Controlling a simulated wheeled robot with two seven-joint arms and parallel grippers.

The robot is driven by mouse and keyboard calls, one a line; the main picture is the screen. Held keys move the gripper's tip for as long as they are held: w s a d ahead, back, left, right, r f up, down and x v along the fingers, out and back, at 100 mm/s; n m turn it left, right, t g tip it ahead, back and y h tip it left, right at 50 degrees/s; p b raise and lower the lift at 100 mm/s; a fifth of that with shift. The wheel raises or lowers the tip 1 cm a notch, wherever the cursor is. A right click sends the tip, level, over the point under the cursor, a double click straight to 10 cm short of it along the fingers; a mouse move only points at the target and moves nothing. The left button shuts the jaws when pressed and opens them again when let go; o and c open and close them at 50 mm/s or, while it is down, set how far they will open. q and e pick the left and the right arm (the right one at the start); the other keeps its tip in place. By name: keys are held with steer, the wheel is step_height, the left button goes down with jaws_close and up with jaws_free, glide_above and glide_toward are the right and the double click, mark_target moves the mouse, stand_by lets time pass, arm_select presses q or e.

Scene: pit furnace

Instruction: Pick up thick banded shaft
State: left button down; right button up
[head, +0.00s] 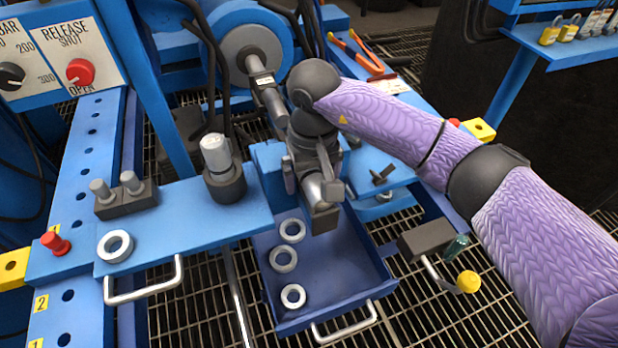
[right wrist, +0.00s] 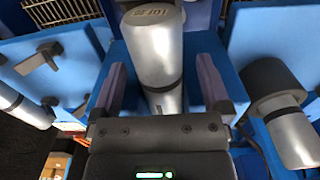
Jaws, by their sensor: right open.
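A thick silver shaft (right wrist: 152,48) with stamped lettering on its end stands between the fingers of my right gripper (right wrist: 162,85) in the right wrist view, with a gap on either side. The gripper is open. Another silver shaft (head: 216,152) stands upright in a round black holder (head: 226,184) to the left. My left gripper is not in view.
A blue tray (head: 345,308) with several metal rings lies below the gripper. A black block (head: 127,200) with two short pegs and a loose ring (head: 115,246) sit on the blue bench at the left. Orange-handled pliers (head: 358,55) lie behind. A yellow knob (head: 468,281) is at the right.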

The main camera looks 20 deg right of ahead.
steer(key=shift+r, duration=0.1)
jaws_close()
stand_by(1.2)
